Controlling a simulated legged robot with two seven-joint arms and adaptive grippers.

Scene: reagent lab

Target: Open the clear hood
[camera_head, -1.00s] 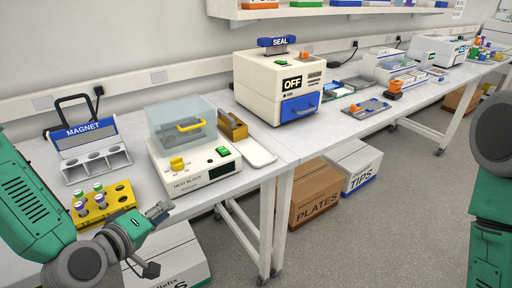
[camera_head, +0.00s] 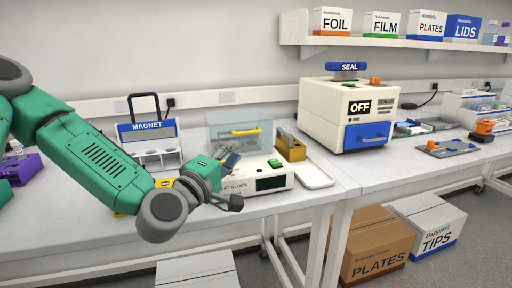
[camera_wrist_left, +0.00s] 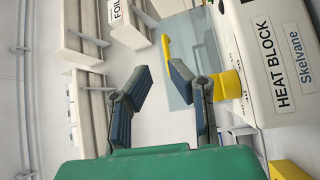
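The clear hood (camera_head: 222,124) sits shut on the white heat block (camera_head: 272,182), with a yellow handle (camera_head: 245,132) across its front. In the left wrist view the clear hood (camera_wrist_left: 187,68) and its yellow handle (camera_wrist_left: 166,48) show beyond the fingertips. My left gripper (camera_head: 228,163) is in front of the heat block, below and left of the handle, and hides part of the block's front. In the left wrist view my left gripper (camera_wrist_left: 160,75) is open with nothing between its fingers. The right gripper is not in view.
A yellow knob (camera_wrist_left: 228,85) on the heat block is close beside one finger. The magnet rack (camera_head: 150,135) stands to the left. A yellow-brown holder (camera_head: 290,146) and white tray (camera_head: 314,174) lie to the right, before the sealer (camera_head: 326,118).

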